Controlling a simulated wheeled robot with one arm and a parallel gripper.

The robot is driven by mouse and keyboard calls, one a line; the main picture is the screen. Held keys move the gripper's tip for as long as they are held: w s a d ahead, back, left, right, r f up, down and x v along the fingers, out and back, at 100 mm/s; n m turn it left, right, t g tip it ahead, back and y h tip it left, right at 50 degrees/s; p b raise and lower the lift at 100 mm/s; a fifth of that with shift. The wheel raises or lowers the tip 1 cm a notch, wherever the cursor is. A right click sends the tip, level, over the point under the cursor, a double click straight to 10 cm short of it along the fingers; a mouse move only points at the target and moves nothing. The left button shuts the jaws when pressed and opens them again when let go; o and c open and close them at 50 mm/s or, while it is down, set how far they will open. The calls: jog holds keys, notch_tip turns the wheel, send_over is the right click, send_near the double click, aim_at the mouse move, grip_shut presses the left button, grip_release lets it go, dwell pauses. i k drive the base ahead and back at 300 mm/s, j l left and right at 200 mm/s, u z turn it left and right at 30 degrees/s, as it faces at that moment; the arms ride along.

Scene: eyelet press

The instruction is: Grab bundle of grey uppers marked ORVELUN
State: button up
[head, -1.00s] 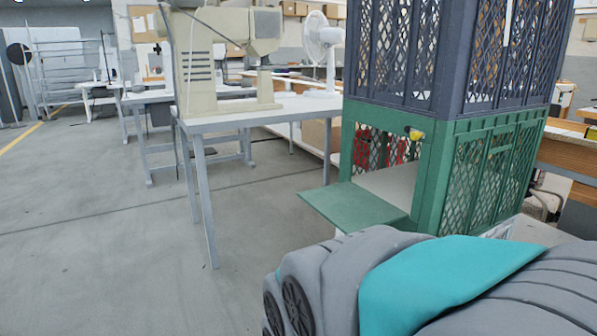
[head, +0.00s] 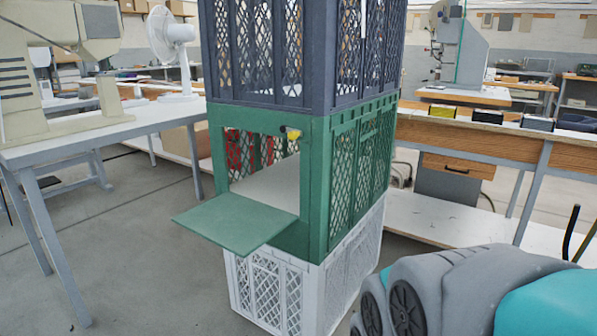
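No bundle of grey uppers and no ORVELUN marking can be made out in the head view. A green crate (head: 315,185) stands in the middle of a stack, with its front flap (head: 235,218) folded down flat like a shelf. Its pale floor shows through the opening and looks bare in the part I see. Red shapes (head: 234,150) show at its left and back, behind or through the mesh; I cannot tell what they are. My gripper is not in view; only a grey and teal part of my own body shows at the lower right.
A dark blue crate (head: 275,55) sits on the green one, and a white crate (head: 290,285) is under it. Left is a table (head: 135,128) with a beige machine (head: 60,75) and a white fan (head: 172,45). A bench (head: 430,140) with small boxes stands right. Floor is clear at front left.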

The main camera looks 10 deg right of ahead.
aim_at(527, 122)
jog(key=z, duration=1.55)
jog(key=i+j, duration=0.15)
jog(key=i, duration=0.25)
jog(key=i+j+z, duration=0.15)
jog(key=i, duration=0.25)
jog(key=i+j, duration=0.15)
jog(key=i, duration=0.25)
jog(key=i+j+z, duration=0.15)
jog(key=i, duration=0.25)
